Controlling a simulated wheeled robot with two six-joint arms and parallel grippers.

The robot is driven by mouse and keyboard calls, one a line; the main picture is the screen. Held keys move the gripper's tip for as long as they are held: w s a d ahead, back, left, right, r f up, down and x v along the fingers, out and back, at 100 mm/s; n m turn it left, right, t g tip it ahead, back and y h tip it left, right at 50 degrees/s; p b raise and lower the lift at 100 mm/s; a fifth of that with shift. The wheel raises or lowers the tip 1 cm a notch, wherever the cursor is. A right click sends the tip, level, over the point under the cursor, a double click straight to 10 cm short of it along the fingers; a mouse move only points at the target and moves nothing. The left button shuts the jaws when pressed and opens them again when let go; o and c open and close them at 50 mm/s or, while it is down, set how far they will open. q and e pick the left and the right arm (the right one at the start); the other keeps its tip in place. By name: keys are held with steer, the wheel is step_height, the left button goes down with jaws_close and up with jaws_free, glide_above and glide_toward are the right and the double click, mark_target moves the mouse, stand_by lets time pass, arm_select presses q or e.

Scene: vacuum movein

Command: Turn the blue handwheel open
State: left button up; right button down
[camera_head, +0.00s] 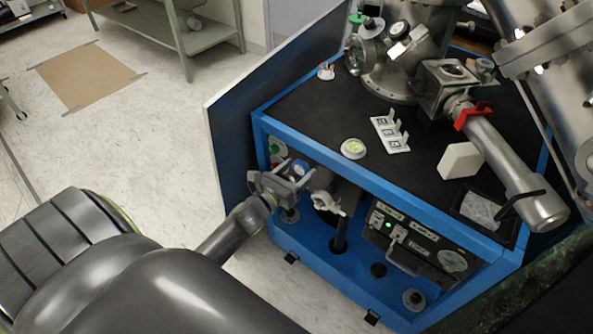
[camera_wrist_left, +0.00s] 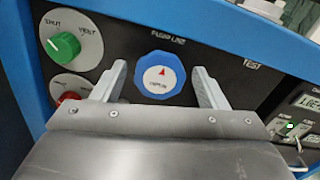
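The blue handwheel (camera_wrist_left: 172,90) sits on the dark front panel of the blue cabinet. It has a white centre disc with a red arrow pointing up in the left wrist view. A small blue part of it shows in the head view (camera_head: 299,169), largely hidden by my gripper. My left gripper (camera_head: 291,177) is open in front of the panel. In the left wrist view its two fingers (camera_wrist_left: 158,80) are spread to the left and right of the handwheel, with gaps on both sides. I see no contact. My right gripper is not in view.
A green knob (camera_wrist_left: 64,46) is left of the handwheel, with a red knob (camera_wrist_left: 66,104) below it. A controller with a green light (camera_head: 388,225) is to the right. Metal pipework (camera_head: 385,75) stands on the black cabinet top (camera_head: 310,115). The floor at left is open.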

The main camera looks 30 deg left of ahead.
arm_select(q)
steer(key=c, duration=0.8)
